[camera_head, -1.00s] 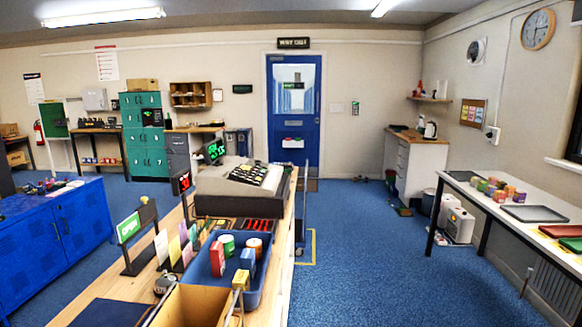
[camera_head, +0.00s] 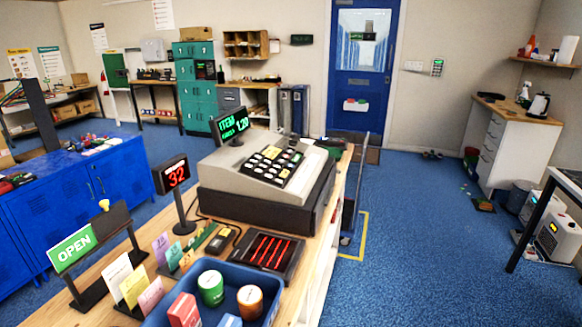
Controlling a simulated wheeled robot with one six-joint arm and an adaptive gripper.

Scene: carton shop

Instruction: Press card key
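A grey cash register (camera_head: 235,165) with a sloped keypad (camera_head: 272,163) stands on a wooden counter. Its keys are mostly pale, with some yellow ones; their labels are too small to read, so I cannot tell which is the card key. A green-lit customer display (camera_head: 231,125) on its back left reads "ITEM" and "1.20". The black drawer base (camera_head: 270,210) under it looks shut. A small dark handheld device (camera_head: 222,240) lies in front of the register. My gripper is not in view.
A black tray with red slots (camera_head: 262,252), a blue bin (camera_head: 207,266) of small goods, a red "32" display (camera_head: 174,180) and an OPEN sign (camera_head: 72,248) crowd the counter's near part. Blue floor (camera_head: 420,240) is clear to the right.

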